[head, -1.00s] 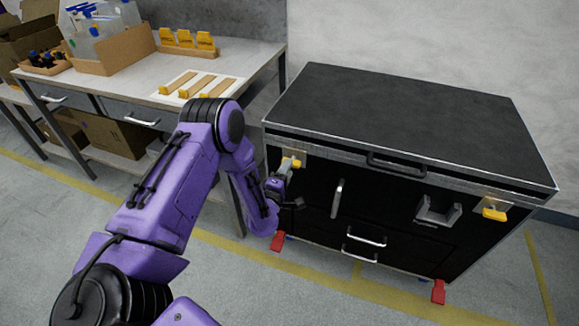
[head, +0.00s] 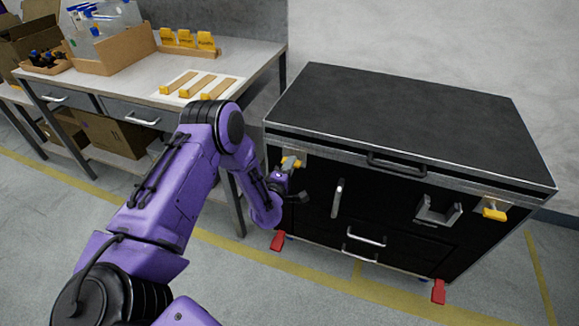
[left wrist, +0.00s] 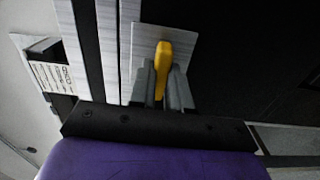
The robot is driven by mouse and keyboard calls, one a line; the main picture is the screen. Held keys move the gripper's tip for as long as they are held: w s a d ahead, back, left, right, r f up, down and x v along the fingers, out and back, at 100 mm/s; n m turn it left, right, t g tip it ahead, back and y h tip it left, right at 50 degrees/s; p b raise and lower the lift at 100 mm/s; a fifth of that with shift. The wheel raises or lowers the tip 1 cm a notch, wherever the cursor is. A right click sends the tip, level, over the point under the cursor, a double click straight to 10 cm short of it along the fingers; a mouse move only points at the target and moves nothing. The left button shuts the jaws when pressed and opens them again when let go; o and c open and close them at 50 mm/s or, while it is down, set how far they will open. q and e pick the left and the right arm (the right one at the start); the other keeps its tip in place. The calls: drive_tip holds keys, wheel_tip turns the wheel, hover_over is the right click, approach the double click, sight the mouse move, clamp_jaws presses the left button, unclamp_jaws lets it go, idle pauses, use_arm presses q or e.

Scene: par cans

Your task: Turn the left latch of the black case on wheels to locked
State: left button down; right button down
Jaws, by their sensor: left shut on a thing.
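The black case on wheels (head: 410,110) stands at the right in the head view. Its left latch (head: 297,163) has a yellow handle on a metal plate near the upper left corner of the front. My left gripper (head: 287,165) is at this latch. In the left wrist view the yellow handle (left wrist: 163,58) lies between the two grey fingers of my left gripper (left wrist: 164,85), which are shut on it. The fingers hide part of the handle. The right latch (head: 494,210) is also yellow. My right gripper is not in view.
A workbench (head: 254,62) with drawers, boxes and yellow-and-wood pieces stands at the left, close to my left arm. The case front has a bar handle (head: 338,198), drawer pulls and a grey bracket (head: 438,210). Red wheel pedals (head: 438,291) stick out at floor level. The floor in front is clear.

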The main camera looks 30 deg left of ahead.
use_arm(q)
drive_tip(key=shift+w+r+m+b, duration=0.1)
drive_tip(key=shift+m+b, duration=0.45)
drive_tip(key=shift+m, duration=3.85)
drive_tip(key=shift+w+r+m+b, duration=0.1)
drive_tip(key=shift+m+b, duration=0.45)
drive_tip(key=shift+m, duration=3.85)
drive_tip(key=c, duration=1.1)
unclamp_jaws()
drive_tip(key=shift+f, duration=0.1)
